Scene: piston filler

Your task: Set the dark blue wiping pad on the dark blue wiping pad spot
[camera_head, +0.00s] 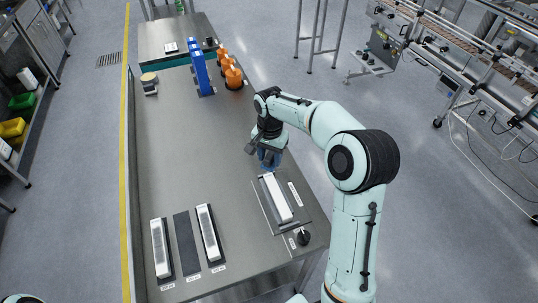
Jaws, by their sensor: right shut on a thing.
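My right gripper (267,160) hangs over the right edge side of the steel table, just beyond a long white block. It is shut on a dark blue thing (270,157), which appears to be the wiping pad; my fingers hide part of it. I cannot tell whether the pad touches the table. The dark blue wiping pad spot cannot be made out clearly. My left gripper is not in view.
The white block (277,197) lies on a thin plate near the right edge, with a small black round thing (303,237) closer. Several long dark strips, two bearing white blocks (161,248), lie front left. Blue racks (201,72) and orange things (233,74) stand farther back. The table's middle (190,150) is clear.

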